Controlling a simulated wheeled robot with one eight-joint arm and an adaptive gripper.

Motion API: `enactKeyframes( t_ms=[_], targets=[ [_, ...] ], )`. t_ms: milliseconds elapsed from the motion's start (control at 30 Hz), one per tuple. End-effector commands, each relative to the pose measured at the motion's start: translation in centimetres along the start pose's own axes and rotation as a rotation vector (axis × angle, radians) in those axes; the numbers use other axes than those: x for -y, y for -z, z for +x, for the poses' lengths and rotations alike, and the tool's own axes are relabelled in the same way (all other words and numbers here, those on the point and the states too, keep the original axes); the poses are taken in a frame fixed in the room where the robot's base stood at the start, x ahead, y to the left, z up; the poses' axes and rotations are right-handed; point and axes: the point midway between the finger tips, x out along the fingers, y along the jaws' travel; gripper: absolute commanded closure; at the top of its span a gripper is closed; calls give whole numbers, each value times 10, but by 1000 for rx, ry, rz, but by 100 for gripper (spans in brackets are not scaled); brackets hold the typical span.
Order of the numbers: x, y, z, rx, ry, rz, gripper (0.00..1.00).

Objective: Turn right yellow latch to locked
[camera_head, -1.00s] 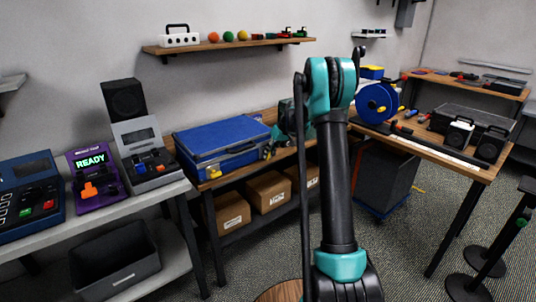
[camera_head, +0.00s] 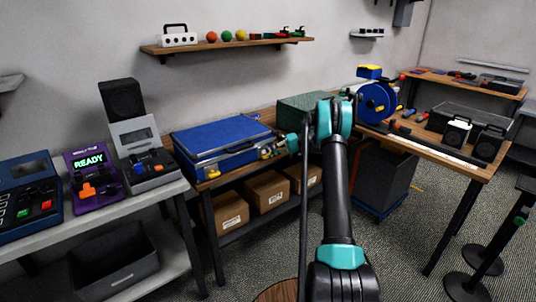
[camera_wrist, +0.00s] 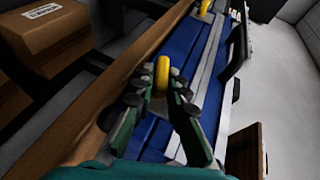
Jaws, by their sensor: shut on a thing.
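The blue case (camera_head: 218,136) lies closed on the wooden bench, with its front edge towards me. Its right yellow latch (camera_wrist: 161,75) shows as a narrow yellow piece between my fingertips in the wrist view. My gripper (camera_wrist: 159,88) is shut on this latch, with one finger on each side. In the head view my gripper (camera_head: 268,152) is at the case's front right corner, where the latch is mostly hidden. The left yellow latch (camera_head: 213,174) is free on the case's front; it also shows at the top of the wrist view (camera_wrist: 204,6).
A green box (camera_head: 298,108) stands right of the case, close to my arm. Cardboard boxes (camera_head: 221,215) sit on the shelf below. A grey device (camera_head: 147,155) stands to the left. A blue cable reel (camera_head: 376,102) is on the right-hand table.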

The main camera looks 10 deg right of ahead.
Motion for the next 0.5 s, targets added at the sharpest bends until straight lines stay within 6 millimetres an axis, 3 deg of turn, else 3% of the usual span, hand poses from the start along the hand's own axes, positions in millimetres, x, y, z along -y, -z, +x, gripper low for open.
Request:
enactKeyframes(
  t_ms=[500],
  targets=[
    [-5, 0, 0, -2, 282, 118, 100]
  ],
)
